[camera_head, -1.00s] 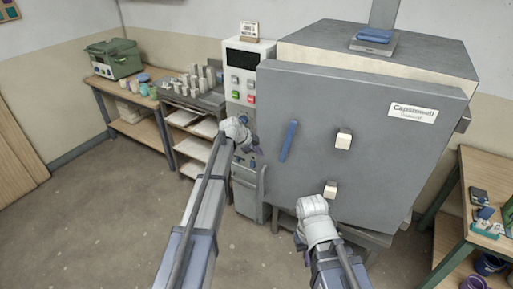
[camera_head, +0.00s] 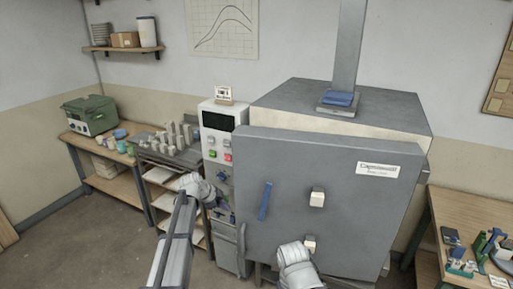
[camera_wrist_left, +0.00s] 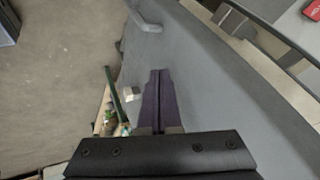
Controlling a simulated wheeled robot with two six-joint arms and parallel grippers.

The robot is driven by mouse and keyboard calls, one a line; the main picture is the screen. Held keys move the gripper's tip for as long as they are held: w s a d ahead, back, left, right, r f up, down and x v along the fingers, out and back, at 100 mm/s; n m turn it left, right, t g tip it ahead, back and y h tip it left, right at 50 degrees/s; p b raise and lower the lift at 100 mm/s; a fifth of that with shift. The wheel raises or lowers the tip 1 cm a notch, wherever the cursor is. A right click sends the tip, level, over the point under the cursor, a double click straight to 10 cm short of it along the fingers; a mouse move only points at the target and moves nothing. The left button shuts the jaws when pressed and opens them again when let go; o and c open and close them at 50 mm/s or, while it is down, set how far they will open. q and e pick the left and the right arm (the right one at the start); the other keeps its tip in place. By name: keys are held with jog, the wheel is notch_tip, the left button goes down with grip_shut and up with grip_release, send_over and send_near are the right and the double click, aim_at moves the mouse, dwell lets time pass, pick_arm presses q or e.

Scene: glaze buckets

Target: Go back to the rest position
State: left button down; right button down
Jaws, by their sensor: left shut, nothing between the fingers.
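My left gripper (camera_head: 221,203) is in front of the control column, left of the kiln door (camera_head: 335,215). In the left wrist view its dark fingers (camera_wrist_left: 158,78) are shut together with nothing between them. The grey kiln door fills the middle of the head view, with a blue handle (camera_head: 264,201) and two cream knobs. The left fingers look apart from the handle. My right arm's wrist shows low in front of the door; its fingers are hidden.
The control column (camera_head: 219,150) has a dark display and coloured buttons. A shelf bench (camera_head: 172,160) with grey pieces stands at left, near a table with a green machine (camera_head: 90,115). A wooden table (camera_head: 470,220) with small items is at right. Floor at lower left is clear.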

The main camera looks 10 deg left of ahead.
pick_arm(q)
jog(key=s+d+f+n+g+y+b, duration=0.1)
jog(key=s+d+f+n, duration=0.1)
jog(key=s+d+f, duration=0.3)
jog(key=s+d+n+g+b, duration=0.1)
jog(key=s+d+b, duration=0.15)
jog(key=s, duration=0.45)
jog(key=s+d+f+n+g+y+b, duration=0.1)
jog(key=s+d+f+n+g, duration=0.15)
jog(key=s+d, duration=0.3)
jog(key=s+f+n+y+b, duration=0.1)
jog(key=s+f+n+y, duration=0.1)
jog(key=s, duration=0.7)
jog(key=s+d+f+n+g+y+b, duration=0.1)
jog(key=s+n, duration=0.3)
jog(key=s, duration=0.5)
jog(key=shift+d+f+n+y+b, duration=0.2)
jog(key=shift+f+n+y+b, duration=0.2)
jog(key=shift+f+b, duration=0.45)
jog(key=shift+s+g, duration=0.1)
jog(key=shift+g, duration=0.15)
